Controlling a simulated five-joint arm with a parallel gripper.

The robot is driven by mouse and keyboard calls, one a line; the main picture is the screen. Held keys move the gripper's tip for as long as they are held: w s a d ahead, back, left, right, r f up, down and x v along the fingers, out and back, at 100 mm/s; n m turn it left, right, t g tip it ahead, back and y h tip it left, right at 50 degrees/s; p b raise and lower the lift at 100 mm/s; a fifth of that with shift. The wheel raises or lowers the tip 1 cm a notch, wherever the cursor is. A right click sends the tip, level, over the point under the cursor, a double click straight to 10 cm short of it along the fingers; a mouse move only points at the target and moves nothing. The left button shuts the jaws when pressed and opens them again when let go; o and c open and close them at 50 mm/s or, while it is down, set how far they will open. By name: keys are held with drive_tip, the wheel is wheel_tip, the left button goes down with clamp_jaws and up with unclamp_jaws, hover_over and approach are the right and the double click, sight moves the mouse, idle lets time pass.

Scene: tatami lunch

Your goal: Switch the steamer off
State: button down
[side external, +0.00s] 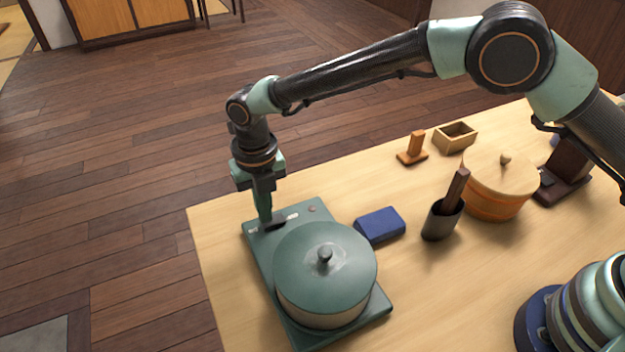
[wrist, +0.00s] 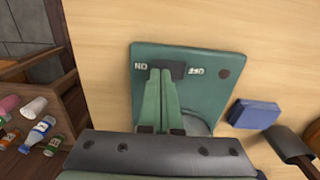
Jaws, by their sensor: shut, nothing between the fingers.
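The steamer is a green base plate (side external: 258,262) with a round, green-lidded pot (side external: 325,272) on it. It also shows in the wrist view (wrist: 205,100), where the pot is mostly hidden.
A small dark-reddish round spot (wrist: 224,73) sits on the plate's corner. A blue block (side external: 380,225) lies just right of the plate. A dark cup (side external: 440,223) with a wooden stick and an orange lidded tub (side external: 497,200) stand farther right. The table's left edge is close.

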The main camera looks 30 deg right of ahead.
sight(274, 219)
drive_tip(key=shift+f, duration=0.35)
drive_tip(key=shift+f, duration=0.15)
drive_tip(key=shift+d, duration=0.1)
idle(0.3)
drive_tip(key=shift+d+r, duration=0.25)
drive_tip(key=shift+d, duration=0.4)
wheel_tip(274, 219, up, 14)
idle(0.5)
drive_tip(key=shift+d+r, duration=0.1)
drive_tip(key=shift+d, duration=0.05)
